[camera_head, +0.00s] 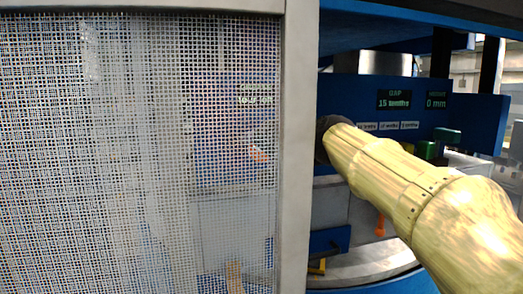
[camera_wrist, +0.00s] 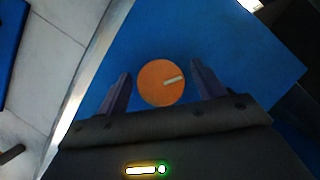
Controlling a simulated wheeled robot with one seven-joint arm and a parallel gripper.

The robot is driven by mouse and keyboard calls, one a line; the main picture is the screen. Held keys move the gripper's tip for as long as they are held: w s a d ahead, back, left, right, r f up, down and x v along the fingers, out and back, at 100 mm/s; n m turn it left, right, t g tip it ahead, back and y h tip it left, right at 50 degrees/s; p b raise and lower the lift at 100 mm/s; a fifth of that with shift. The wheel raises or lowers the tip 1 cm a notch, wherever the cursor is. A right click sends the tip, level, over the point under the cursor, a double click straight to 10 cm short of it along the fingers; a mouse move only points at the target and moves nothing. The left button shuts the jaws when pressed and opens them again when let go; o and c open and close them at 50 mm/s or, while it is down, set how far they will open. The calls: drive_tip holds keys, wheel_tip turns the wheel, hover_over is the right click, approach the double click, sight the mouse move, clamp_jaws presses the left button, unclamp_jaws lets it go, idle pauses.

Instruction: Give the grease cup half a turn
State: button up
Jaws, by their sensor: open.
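The grease cup appears to be the round orange cap (camera_wrist: 152,86) in the wrist view, seen from above against a blue surface. A pale pointer line on it runs from near its middle toward the right, slightly up. My gripper (camera_wrist: 161,70) is open, with one dark finger to the left of the cap and one to the right. A gap shows on both sides, and the cap's height relative to the fingertips is unclear. In the head view my arm hides the fingers, and I cannot tell which orange part is this cap.
A mesh guard panel (camera_head: 120,150) with a grey post (camera_head: 297,150) fills the left of the head view. Blue machinery with a gap display (camera_head: 394,100) stands behind my arm. A small orange part (camera_head: 380,226) shows below my arm. A pale metal edge (camera_wrist: 90,75) lies left of the cap.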

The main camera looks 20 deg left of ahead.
drive_tip(key=c, duration=1)
drive_tip(key=shift+f+b, duration=0.15)
drive_tip(key=shift+b, duration=0.3)
drive_tip(key=shift+f+m+y+b, duration=0.15)
drive_tip(key=shift+m+y+b, duration=0.35)
drive_tip(key=shift+m+b, duration=0.35)
drive_tip(key=m+y+b, duration=0.1)
drive_tip(key=m+b, duration=0.1)
drive_tip(key=b, duration=0.2)
drive_tip(key=shift+f, duration=0.1)
drive_tip(key=m+y+b, duration=0.1)
drive_tip(key=m+b, duration=0.2)
drive_tip(key=shift+t+y, duration=0.3)
drive_tip(key=shift+r+m+y+b, duration=0.2)
drive_tip(key=shift+m+y+b, duration=0.1)
drive_tip(key=shift+m+b, duration=0.8)
drive_tip(key=shift+r, duration=0.1)
